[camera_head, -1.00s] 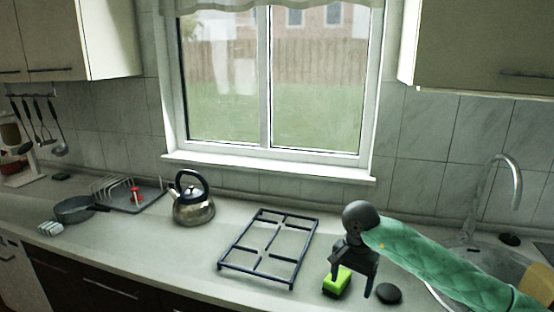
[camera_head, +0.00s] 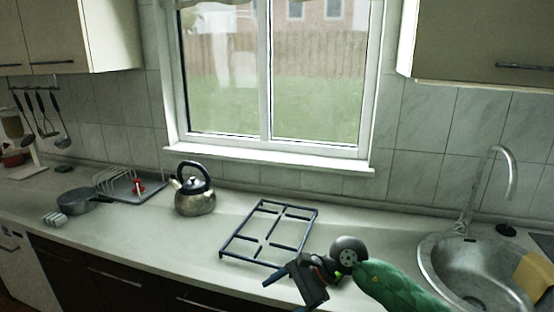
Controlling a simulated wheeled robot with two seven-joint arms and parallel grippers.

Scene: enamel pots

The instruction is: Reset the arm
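My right arm, in a green quilted sleeve, comes in from the lower right in the head view. Its dark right gripper (camera_head: 288,288) is over the front edge of the counter, just in front of the black pan-support grate (camera_head: 268,233). Its fingers are spread apart, one pointing left and one pointing down, with nothing seen between them. The green sponge and the dark round object seen earlier are not visible; the arm covers that part of the counter. My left gripper is not in view.
A kettle (camera_head: 195,196) stands left of the grate. Farther left are a dish rack (camera_head: 128,187) and a dark pan (camera_head: 78,201). A sink (camera_head: 470,272) with a tall faucet (camera_head: 510,175) is at the right. The counter between kettle and grate is clear.

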